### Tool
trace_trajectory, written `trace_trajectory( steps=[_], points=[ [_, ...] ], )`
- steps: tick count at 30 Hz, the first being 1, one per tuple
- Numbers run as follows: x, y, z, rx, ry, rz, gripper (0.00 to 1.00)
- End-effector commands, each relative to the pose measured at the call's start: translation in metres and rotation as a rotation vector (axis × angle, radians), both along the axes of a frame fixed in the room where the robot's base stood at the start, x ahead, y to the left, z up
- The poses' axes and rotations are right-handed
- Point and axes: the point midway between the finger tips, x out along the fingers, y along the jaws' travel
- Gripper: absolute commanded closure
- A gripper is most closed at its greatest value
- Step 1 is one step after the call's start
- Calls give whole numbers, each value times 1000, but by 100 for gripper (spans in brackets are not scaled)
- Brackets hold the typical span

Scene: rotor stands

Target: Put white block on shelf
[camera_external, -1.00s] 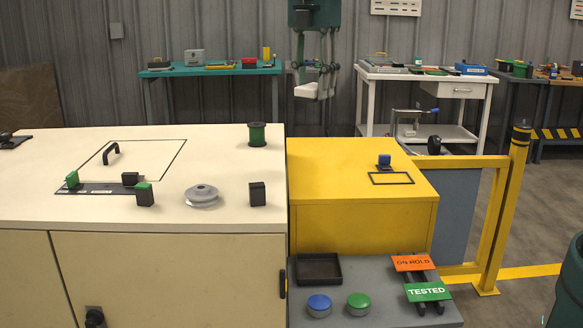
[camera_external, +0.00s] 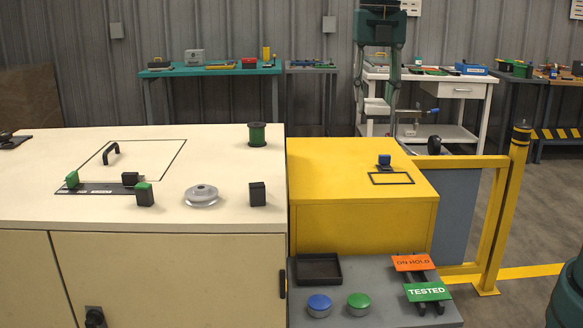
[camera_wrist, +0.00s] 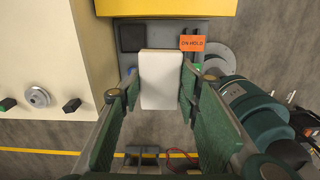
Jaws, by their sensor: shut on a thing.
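The white block (camera_wrist: 160,80) is held between the two fingers of my gripper (camera_wrist: 159,84) in the wrist view. In the external view my gripper (camera_external: 376,97) hangs in the air beyond the yellow cabinet, with the pale block (camera_external: 373,106) low between its fingers. The fingers hide part of the block there. A grey shelf-like ledge (camera_external: 380,314) lies in front of the yellow cabinet; I cannot tell whether it is the task's shelf. In the wrist view the block covers part of the ledge (camera_wrist: 194,27).
The ledge bears a dark tray (camera_external: 318,269), a blue button (camera_external: 319,305), a green button (camera_external: 358,303), an ON HOLD sign (camera_external: 412,262) and a TESTED sign (camera_external: 427,291). The yellow top (camera_external: 335,165) is mostly clear. A yellow post (camera_external: 508,210) and rail stand right.

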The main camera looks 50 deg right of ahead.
Motion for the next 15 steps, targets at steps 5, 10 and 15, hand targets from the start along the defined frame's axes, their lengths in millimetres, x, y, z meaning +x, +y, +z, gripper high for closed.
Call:
trace_trajectory(
  steps=[5,10,15],
  points=[
    [-6,-2,-14,0,0,26,80],
    [-5,-2,-35,0,0,25,80],
    [-6,-2,-62,0,0,25,80]
  ],
)
